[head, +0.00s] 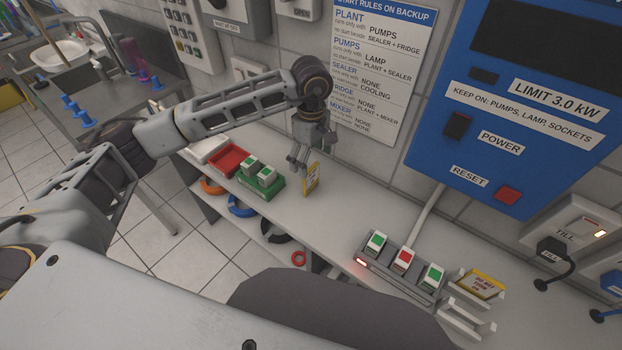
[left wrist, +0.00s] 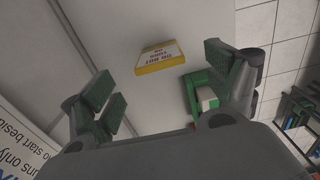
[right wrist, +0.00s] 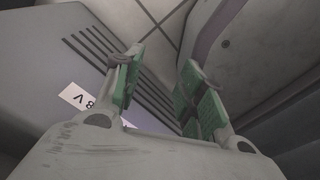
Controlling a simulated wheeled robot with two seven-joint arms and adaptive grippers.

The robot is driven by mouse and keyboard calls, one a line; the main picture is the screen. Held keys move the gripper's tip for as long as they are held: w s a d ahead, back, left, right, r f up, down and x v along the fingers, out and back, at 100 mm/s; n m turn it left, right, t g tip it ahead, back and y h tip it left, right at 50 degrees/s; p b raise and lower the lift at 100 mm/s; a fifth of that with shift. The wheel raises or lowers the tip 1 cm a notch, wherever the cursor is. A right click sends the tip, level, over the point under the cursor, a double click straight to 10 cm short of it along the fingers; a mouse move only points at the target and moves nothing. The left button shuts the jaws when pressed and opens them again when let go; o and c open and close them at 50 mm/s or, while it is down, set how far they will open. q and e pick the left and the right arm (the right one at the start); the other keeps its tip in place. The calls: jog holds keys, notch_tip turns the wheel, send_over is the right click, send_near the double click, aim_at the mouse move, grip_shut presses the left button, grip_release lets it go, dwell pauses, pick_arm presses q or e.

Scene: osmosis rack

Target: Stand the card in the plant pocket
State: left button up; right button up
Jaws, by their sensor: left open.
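Pale pockets (head: 466,316) stand at the counter's right; another yellow card (head: 483,284) sits in the rear one. I cannot read which pocket is for the plant. My right gripper (right wrist: 160,75) is open and empty, away from the counter.
The green tray (head: 262,186) with two switch blocks and a red tray (head: 230,160) lie left of the card. A grey strip (head: 398,282) with green and red switches stands before the pockets. The counter between card and strip is clear. The tiled wall stands close behind.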

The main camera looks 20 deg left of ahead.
aim_at(311, 168)
pick_arm(q)
jog(key=shift+f, duration=1.1)
jog(key=shift+w+f+p, duration=0.1)
jog(key=shift+f+p, duration=0.4)
jog(key=shift+f, duration=2)
jog(key=shift+c, duration=0.5)
jog(key=c, duration=0.5)
jog(key=shift+c, duration=1.2)
jog(key=c, duration=0.3)
jog(key=shift+r, duration=0.1)
jog(key=shift+c, duration=0.2)
jog(key=shift+a+r, duration=0.1)
jog(key=shift+r, duration=0.4)
notch_tip(311, 168, up, 8)
jog(key=shift+f+b, duration=0.2)
jog(key=shift+b, duration=0.25)
jog(key=shift+r, duration=0.6)
pick_arm(e)
jog(key=shift+a, duration=0.25)
